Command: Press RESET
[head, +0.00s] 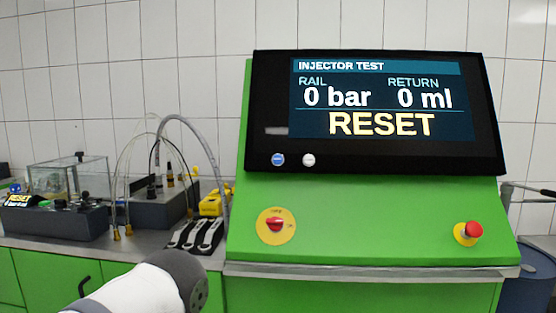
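The black display panel (270,90) stands on the sloped green console. Its screen (380,100) reads INJECTOR TEST, RAIL 0 bar, RETURN 0 ml, with RESET in large yellow letters. Below the screen at its left are a blue round button (278,160) and a white round button (308,160); their markings are too small to read. Nothing touches either button. A white and dark grey link of my arm shows at the bottom left, below and apart from the panel. No gripper fingers show in this view.
The green console (370,215) carries a red rotary switch (275,225) on a yellow plate and a red emergency stop (470,232). At left, a grey bench holds hoses, dark blocks, a clear box (70,176) and black clamps (197,235). A blue drum (528,280) stands right.

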